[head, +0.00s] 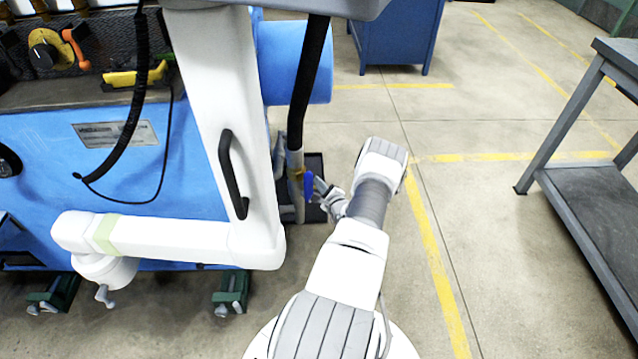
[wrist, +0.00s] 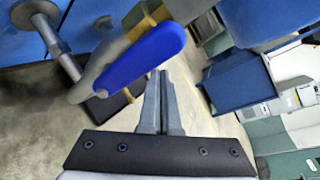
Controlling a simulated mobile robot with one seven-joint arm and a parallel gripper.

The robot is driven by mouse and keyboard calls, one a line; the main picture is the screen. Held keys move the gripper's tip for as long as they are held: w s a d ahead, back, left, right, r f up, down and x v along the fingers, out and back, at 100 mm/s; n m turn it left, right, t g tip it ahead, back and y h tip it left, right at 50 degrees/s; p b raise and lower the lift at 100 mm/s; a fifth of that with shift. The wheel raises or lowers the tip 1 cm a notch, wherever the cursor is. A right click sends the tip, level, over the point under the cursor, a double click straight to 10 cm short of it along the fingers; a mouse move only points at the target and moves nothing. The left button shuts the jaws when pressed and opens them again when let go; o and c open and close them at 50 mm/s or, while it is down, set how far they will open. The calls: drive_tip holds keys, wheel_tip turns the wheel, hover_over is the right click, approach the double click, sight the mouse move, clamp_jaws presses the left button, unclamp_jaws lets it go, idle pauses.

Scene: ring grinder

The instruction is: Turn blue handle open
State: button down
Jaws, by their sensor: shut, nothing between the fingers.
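The blue handle (head: 308,186) sits on a brass-coloured valve (head: 297,174) on an upright pipe beside the blue machine. In the wrist view the blue handle (wrist: 140,55) is large and slants from lower left to upper right, with the brass valve body (wrist: 146,20) behind it. My gripper (head: 322,186) is just right of the handle in the head view. In the wrist view my gripper (wrist: 160,75) has its fingers together and empty, with the tips close to the handle's lower edge. I cannot tell whether they touch it.
The blue machine (head: 120,190) with a white frame and a black grab bar (head: 232,175) fills the left. A black hose (head: 308,80) runs down above the valve. A grey metal table (head: 590,180) stands at the right. The floor between is clear.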

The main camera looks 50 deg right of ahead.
drive_tip(key=s+d+b, duration=0.1)
drive_tip(key=d+b, duration=0.2)
drive_tip(key=d, duration=0.1)
drive_tip(key=s+a+p, duration=0.4)
drive_tip(key=s+a, duration=0.1)
drive_tip(key=s, duration=0.3)
drive_tip(key=shift+s+a, duration=0.2)
drive_tip(key=shift+a, duration=0.2)
